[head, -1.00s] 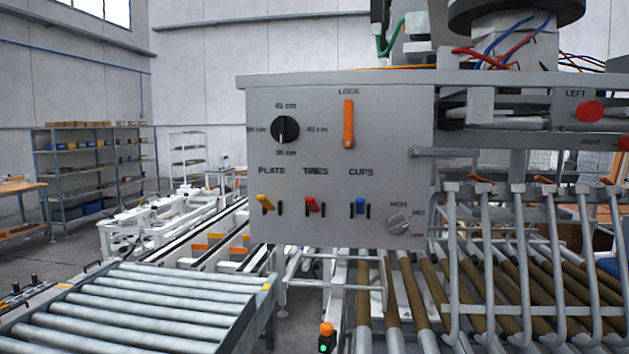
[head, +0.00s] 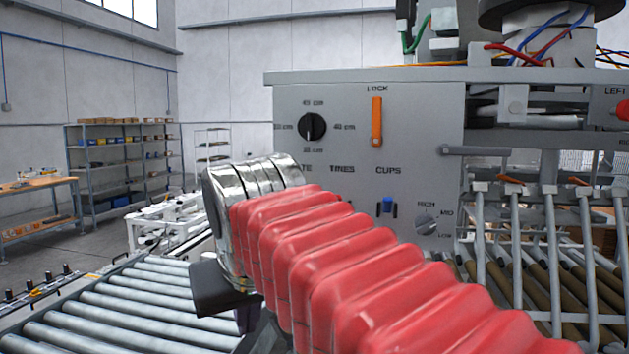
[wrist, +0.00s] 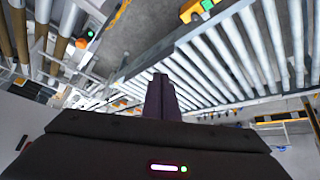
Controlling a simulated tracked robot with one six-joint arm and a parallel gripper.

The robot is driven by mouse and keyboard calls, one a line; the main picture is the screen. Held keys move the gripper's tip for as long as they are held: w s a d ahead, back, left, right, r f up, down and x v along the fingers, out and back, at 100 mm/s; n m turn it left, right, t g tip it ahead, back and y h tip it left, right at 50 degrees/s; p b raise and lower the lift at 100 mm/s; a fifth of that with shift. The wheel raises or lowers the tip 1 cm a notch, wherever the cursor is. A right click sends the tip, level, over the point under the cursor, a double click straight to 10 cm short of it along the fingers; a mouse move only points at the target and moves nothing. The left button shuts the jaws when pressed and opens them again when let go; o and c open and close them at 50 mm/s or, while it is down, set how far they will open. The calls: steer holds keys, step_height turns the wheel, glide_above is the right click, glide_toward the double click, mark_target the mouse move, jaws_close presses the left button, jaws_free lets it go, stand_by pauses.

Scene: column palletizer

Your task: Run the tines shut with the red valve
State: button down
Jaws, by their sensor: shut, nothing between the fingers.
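The grey control panel (head: 430,110) stands in the middle of the head view, with the labels PLATE, TINES and CUPS. The red valve under TINES is hidden behind my red-sleeved arm. The blue valve (head: 387,206) under CUPS shows just past the sleeve. The grey bent tines (head: 553,250) hang in a row at the right, over brown rollers. In the wrist view my gripper (wrist: 161,78) is shut and empty, its dark fingers over the floor and roller conveyor. No valve is clear between or beside the fingers there.
The panel also carries an orange LOCK lever (head: 377,122), a black dial (head: 312,127) and a grey knob (head: 427,224). A roller conveyor (head: 130,305) lies at lower left. A red button (head: 623,110) is at the right edge. Shelves (head: 120,165) stand far back.

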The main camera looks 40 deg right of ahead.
steer(key=d+r+m+h, duration=0.1)
steer(key=d+r+m, duration=0.1)
steer(key=d+r, duration=0.3)
steer(key=s+d+r+m+h, duration=0.1)
steer(key=d+r, duration=0.4)
steer(key=r, duration=0.9)
steer(key=d+r+m+h, duration=0.2)
steer(key=d+r+m, duration=0.2)
steer(key=r, duration=0.5)
steer(key=shift+s+d+r+m+g+h, duration=0.15)
steer(key=shift+d+m+g+h, duration=0.25)
steer(key=shift+d, duration=0.35)
glide_above(337, 196)
steer(key=w+d, duration=0.1)
steer(key=d, duration=0.1)
step_height(337, 196, down, 7)
steer(key=shift+w+a, duration=0.1)
steer(key=shift+s+a+f, duration=0.2)
steer(key=shift+a+f, duration=0.05)
steer(key=shift+f, duration=0.35)
steer(key=shift+s+a+f, duration=0.15)
steer(key=shift+a+f, duration=0.15)
steer(key=shift+f, duration=0.25)
steer(key=shift+s+a+f, duration=0.2)
steer(key=shift+a+f, duration=0.05)
steer(key=shift+f, duration=0.35)
steer(key=shift+a, duration=0.1)
